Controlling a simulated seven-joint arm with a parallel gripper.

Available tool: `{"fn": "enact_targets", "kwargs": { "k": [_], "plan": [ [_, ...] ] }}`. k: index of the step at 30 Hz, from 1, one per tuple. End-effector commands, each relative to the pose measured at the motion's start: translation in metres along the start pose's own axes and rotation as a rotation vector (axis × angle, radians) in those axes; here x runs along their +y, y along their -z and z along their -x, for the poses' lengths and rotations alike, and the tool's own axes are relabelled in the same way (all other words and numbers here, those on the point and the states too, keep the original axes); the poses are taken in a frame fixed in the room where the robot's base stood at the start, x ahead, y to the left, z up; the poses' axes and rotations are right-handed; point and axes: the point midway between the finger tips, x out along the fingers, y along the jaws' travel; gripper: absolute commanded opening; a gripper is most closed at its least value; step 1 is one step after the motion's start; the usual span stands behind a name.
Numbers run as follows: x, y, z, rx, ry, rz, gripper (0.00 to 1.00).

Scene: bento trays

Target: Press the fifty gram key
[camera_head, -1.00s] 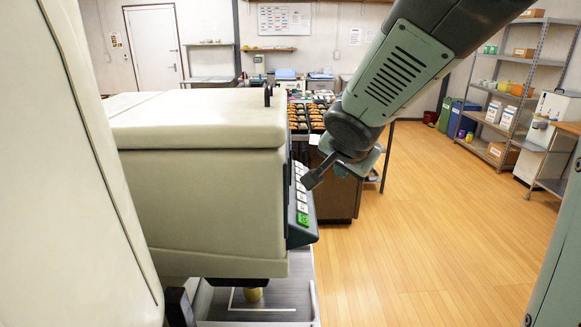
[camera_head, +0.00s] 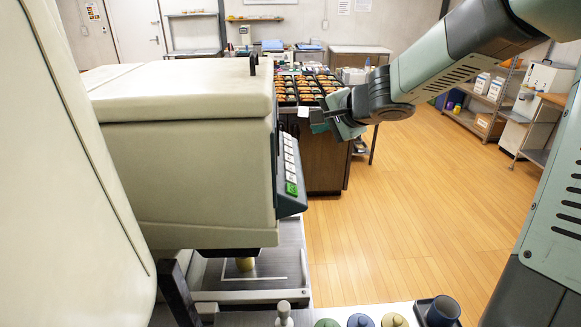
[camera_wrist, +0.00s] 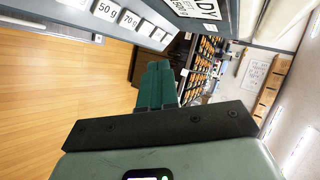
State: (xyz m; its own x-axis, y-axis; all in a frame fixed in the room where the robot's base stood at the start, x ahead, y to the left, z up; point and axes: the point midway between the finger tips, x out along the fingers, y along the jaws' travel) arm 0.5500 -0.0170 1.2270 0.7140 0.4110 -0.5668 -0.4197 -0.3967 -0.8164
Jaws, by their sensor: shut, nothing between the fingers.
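The fifty gram key (camera_wrist: 106,11) is a white key marked "50 g" at the top of the wrist view, on a grey key panel. The seventy gram key (camera_wrist: 129,20) sits right beside it, with more white keys further along. In the head view the key panel (camera_head: 291,197) slopes on the right face of a cream machine; its white key labels are too small to read there. My gripper (camera_head: 318,118) is at the panel's far end, right of it. In the wrist view its green fingers (camera_wrist: 157,85) are together and empty, apart from the fifty gram key.
The cream machine (camera_head: 180,150) fills the left. A green key (camera_head: 291,188) is at the panel's near end. Food trays (camera_head: 306,88) stand on a counter behind. Jars (camera_head: 360,320) line the front. The floor at right is clear.

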Motion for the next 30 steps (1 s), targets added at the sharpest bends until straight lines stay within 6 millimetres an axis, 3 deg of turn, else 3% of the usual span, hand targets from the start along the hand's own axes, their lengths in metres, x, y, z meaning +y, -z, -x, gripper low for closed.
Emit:
{"fn": "enact_targets", "kwargs": {
  "k": [8,30],
  "plan": [
    [0.005,-0.007,-0.008,-0.003,0.004,-0.001,0.0],
    [0.043,-0.044,-0.059,-0.003,-0.002,0.0,0.0]
  ]
}}
